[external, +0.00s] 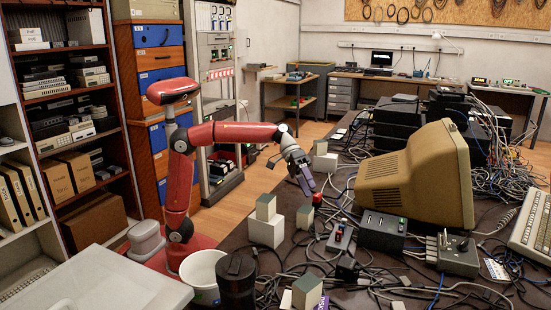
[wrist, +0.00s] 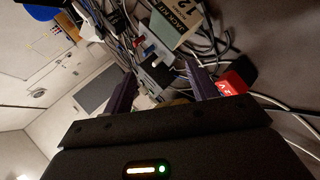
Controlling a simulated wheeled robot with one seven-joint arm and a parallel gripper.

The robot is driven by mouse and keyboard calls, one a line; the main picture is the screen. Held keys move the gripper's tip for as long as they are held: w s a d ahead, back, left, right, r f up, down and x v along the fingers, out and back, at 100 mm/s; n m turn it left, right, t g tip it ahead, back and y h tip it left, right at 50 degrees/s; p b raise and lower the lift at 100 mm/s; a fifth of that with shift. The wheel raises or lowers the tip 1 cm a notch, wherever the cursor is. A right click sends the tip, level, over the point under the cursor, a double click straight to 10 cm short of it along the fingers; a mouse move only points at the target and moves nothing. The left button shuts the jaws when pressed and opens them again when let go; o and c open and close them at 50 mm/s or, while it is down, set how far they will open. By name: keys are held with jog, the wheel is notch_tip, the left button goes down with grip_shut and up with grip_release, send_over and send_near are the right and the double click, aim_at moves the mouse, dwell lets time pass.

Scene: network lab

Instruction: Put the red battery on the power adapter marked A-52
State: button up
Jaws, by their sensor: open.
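A small red block, which looks like the red battery (external: 317,198), stands on the dark table just beside my fingertips in the external view. In the wrist view the red block (wrist: 236,80) with a pale label lies just right of the right finger, outside the jaws. My gripper (external: 306,186) points down toward the table, open, with nothing seen held. Its two fingers (wrist: 161,88) are apart in the wrist view. Dark and grey adapter-like boxes (external: 382,234) stand to the right; no A-52 mark is readable on any of them.
A beige monitor (external: 405,180) stands right of my gripper. A grey box with sockets (external: 456,257) and a device with red parts (external: 340,236) sit among tangled cables. White and green-grey blocks (external: 266,230) stand at left.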

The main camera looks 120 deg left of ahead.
jog(key=s+a+n+t+y+p, duration=0.1)
jog(key=s+a+n+t+y, duration=0.25)
jog(key=n, duration=1.05)
jog(key=s+a+n+t+y, duration=0.15)
jog(key=a+n+t, duration=0.35)
jog(key=n, duration=0.8)
jog(key=t, duration=0.1)
send_near(317, 201)
jog(key=w, duration=0.1)
jog(key=w+a, duration=0.1)
jog(key=w+r+b, duration=0.1)
jog(key=shift+w+a, duration=0.3)
jog(key=w, duration=0.5)
jog(key=w+p, duration=0.1)
jog(key=w, duration=0.1)
jog(key=shift+w+d, duration=0.3)
jog(key=c, duration=1.2)
